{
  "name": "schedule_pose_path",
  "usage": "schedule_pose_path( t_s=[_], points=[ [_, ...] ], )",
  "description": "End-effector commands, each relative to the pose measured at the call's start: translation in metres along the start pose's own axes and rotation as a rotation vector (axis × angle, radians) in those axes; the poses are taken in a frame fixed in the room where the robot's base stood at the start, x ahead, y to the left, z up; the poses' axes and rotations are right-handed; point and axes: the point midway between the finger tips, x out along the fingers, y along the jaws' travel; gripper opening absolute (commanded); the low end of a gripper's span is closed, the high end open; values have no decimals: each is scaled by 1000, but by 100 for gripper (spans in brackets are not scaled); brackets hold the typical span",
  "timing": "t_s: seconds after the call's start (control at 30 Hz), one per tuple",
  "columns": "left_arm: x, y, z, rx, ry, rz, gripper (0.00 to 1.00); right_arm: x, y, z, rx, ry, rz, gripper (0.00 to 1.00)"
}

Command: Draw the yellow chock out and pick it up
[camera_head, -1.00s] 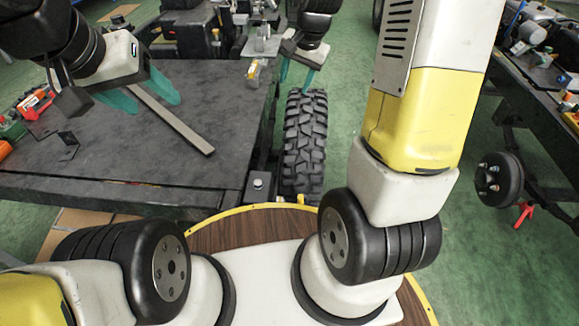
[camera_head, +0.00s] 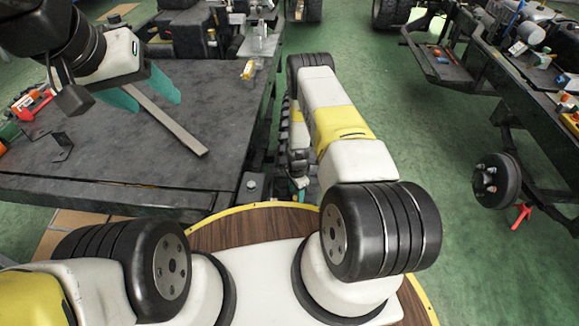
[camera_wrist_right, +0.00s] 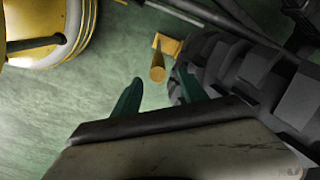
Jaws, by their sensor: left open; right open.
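In the right wrist view the yellow chock (camera_wrist_right: 158,66) lies on the green floor beside the knobbly black tire (camera_wrist_right: 250,85). A rod-like part of it points toward my right gripper (camera_wrist_right: 160,86). That gripper is open, with its two green fingers either side of the chock's line. The chock is a little beyond the fingertips, and the right finger is close to the tire. In the head view the tire (camera_head: 284,122) is mostly hidden behind my right arm, and the chock is not visible. My left gripper (camera_head: 142,93) is open and empty above the black chassis deck.
A flat metal bar (camera_head: 172,122) and a black bracket (camera_head: 60,147) lie on the deck (camera_head: 120,168). A second chassis with a hub (camera_head: 496,180) and a red stand (camera_head: 521,216) is at the right. Green floor between is clear.

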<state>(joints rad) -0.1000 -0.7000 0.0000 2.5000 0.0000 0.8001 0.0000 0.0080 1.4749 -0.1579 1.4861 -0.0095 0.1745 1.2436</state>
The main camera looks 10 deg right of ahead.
Motion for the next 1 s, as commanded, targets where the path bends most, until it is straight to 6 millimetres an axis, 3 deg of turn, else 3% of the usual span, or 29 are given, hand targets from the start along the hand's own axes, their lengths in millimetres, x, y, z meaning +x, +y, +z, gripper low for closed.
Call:
schedule_pose_path(
  t_s=[0.6,0.97,1.0],
  points=[
    [0,0,0,0,0,0,60,78,4,1,5,-1,5,50],
    [0,0,0,0,0,0,60,83,3,1,4,0,4,50],
    [0,0,0,0,0,0,60,83,3,1,5,0,4,46]
  ],
)
